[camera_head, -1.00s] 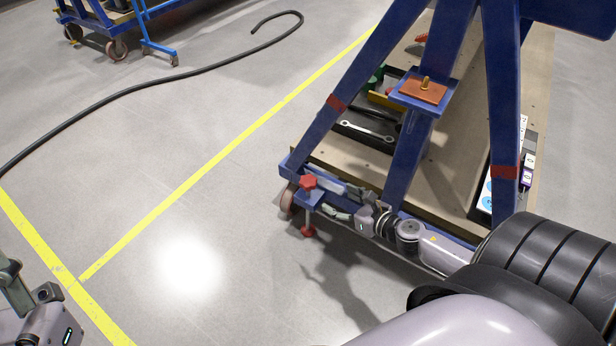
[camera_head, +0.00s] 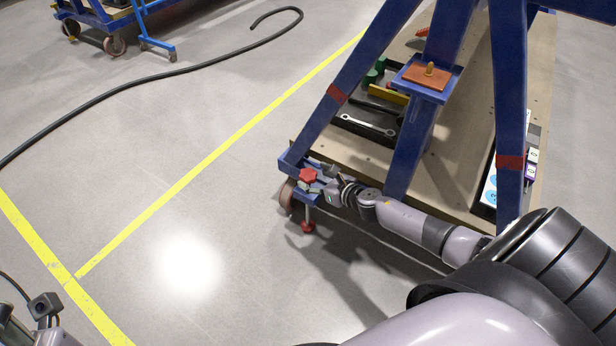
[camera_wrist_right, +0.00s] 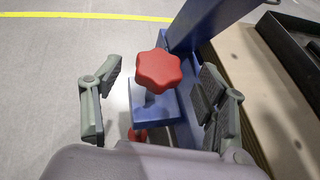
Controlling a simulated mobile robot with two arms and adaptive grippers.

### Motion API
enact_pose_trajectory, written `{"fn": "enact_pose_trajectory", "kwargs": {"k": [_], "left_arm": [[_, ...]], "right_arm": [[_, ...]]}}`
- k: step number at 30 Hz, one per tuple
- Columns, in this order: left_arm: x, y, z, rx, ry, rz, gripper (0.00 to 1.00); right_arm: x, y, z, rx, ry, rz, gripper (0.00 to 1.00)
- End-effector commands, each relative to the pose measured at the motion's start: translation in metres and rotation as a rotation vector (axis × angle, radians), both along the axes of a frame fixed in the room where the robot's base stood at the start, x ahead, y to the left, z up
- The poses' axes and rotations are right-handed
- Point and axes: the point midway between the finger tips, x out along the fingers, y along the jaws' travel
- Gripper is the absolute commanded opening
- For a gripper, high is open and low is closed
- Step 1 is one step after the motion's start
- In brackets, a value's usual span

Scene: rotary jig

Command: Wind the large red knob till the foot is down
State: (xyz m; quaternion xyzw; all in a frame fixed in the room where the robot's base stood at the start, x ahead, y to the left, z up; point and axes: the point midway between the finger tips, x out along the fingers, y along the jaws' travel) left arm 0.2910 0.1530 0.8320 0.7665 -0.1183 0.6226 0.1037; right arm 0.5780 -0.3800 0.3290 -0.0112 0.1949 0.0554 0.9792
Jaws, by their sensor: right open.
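The large red knob (camera_head: 308,175) sits on top of a blue bracket at the near left corner of the jig frame. In the right wrist view the lobed knob (camera_wrist_right: 158,69) stands between my open fingers, apart from both. My right gripper (camera_head: 318,180) is at the knob and open; it also shows in the right wrist view (camera_wrist_right: 155,95). The red foot (camera_head: 307,227) is below the bracket on a thin stem; whether it touches the floor I cannot tell. Part of my left arm shows at the bottom left, but its fingers are not clear.
A caster wheel (camera_head: 287,196) is beside the bracket. Blue posts rise from a wooden deck (camera_head: 450,185) holding a black tray with a wrench (camera_head: 368,125). A black hose (camera_head: 130,87) and yellow lines lie on the floor.

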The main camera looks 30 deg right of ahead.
Motion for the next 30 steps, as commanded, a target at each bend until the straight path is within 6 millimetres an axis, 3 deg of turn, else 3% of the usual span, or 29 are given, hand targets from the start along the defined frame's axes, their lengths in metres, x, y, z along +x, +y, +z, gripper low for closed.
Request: {"fn": "enact_pose_trajectory", "kwargs": {"k": [7, 19, 30], "left_arm": [[0.001, 0.0, -0.011, 0.002, -0.004, -0.001, 0.4], [0.001, -0.001, -0.009, 0.003, -0.01, 0.0, 0.4], [0.001, 0.0, -0.009, 0.002, -0.01, 0.0, 0.4]], "right_arm": [[0.03, 0.004, -0.013, 0.0, -0.001, 0.001, 0.67], [0.036, 0.004, -0.015, 0.0, 0.0, 0.001, 0.67], [0.036, 0.004, -0.015, 0.0, 0.0, 0.001, 0.43]]}}
